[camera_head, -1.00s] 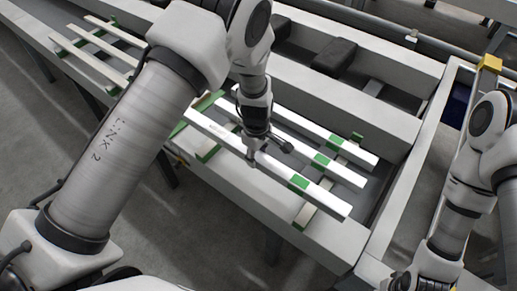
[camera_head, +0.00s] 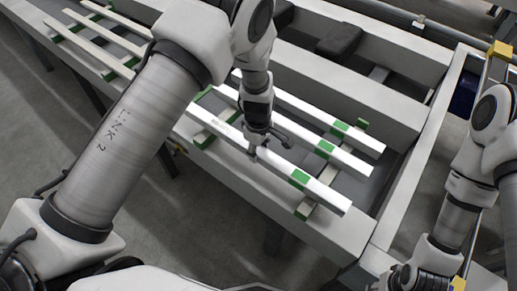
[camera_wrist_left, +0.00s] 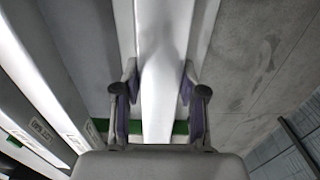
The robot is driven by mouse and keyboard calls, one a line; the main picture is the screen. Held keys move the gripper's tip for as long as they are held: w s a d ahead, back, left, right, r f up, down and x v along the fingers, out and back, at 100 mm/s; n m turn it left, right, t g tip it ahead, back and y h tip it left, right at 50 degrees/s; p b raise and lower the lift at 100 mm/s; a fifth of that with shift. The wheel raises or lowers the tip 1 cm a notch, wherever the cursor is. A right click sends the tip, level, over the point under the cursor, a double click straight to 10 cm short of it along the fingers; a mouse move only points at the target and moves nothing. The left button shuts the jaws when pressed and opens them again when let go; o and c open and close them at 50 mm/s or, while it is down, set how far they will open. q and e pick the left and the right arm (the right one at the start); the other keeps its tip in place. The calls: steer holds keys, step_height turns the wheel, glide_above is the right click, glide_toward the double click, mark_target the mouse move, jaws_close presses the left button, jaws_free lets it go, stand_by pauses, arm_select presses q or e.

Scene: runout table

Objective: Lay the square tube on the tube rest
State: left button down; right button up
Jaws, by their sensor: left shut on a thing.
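A long white square tube (camera_head: 224,133) lies diagonally in the head view, the nearest of several. My left gripper (camera_head: 253,154) is shut on it around mid-length. In the left wrist view the fingers (camera_wrist_left: 159,100) are on either side of the tube (camera_wrist_left: 157,118). A green-padded crossbar (camera_head: 305,209) passes beneath the tube's right part; whether they touch is hard to tell. Another crossbar (camera_head: 203,139) is under its left part.
Two similar white tubes (camera_head: 350,160) lie parallel behind the held one. More pale bars (camera_head: 100,58) lie on green-padded supports at the far left. Grey rails (camera_head: 400,120) and a dark block (camera_head: 341,40) are behind. A yellow block (camera_head: 499,50) tops a post at the right.

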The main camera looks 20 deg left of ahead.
mark_target(259, 150)
arm_select(q)
steer(key=shift+f, duration=0.4)
steer(key=c, duration=0.6)
jaws_free()
step_height(259, 150, up, 12)
steer(key=shift+r, duration=0.1)
steer(key=o, duration=0.6)
